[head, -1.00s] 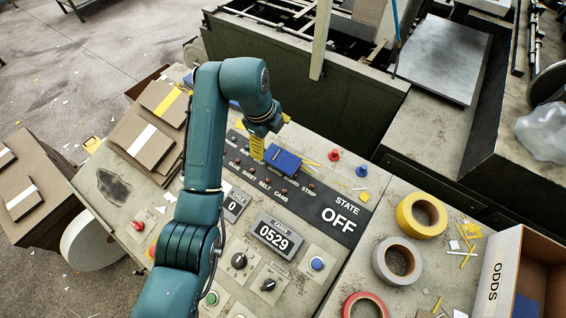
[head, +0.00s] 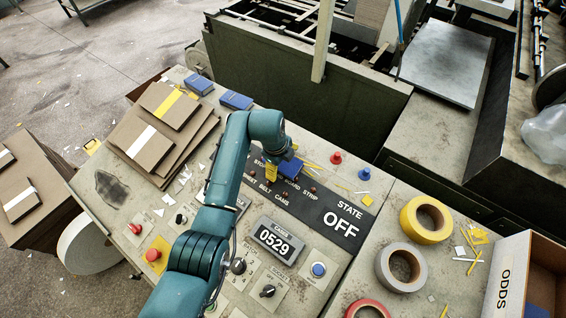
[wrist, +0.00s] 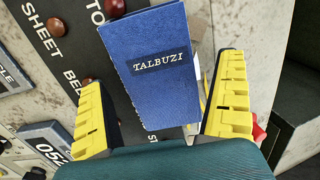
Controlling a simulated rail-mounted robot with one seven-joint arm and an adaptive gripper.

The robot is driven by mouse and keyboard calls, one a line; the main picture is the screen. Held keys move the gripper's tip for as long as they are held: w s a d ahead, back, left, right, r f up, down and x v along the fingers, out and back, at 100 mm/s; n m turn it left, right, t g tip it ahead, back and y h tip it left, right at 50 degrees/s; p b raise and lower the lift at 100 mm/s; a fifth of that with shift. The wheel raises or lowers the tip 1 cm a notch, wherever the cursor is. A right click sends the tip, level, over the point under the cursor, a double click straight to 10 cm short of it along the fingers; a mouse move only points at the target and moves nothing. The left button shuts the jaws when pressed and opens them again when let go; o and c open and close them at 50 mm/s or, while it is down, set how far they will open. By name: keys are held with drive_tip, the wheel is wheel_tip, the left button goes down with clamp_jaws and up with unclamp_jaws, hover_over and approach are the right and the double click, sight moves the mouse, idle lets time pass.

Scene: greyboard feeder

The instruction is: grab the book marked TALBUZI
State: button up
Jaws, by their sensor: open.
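The blue book marked TALBUZI (wrist: 160,98) lies cover up on the control panel, its title readable in the wrist view. In the head view the book (head: 292,169) is partly hidden by my gripper (head: 273,174). In the wrist view the yellow fingers of my gripper (wrist: 161,80) are open, one on each side of the book's near part. I cannot tell whether they touch it or how far above the panel they are.
Two other blue books (head: 198,84) (head: 236,100) lie at the panel's far edge. Stacked greyboard (head: 150,138) is at left. Tape rolls (head: 426,218) and an ODDS box (head: 520,280) are at right. Red buttons (head: 335,158) and knobs stand up from the panel.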

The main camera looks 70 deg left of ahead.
drive_tip(key=shift+c, duration=0.2)
drive_tip(key=shift+r, duration=0.1)
drive_tip(key=c, duration=1.3)
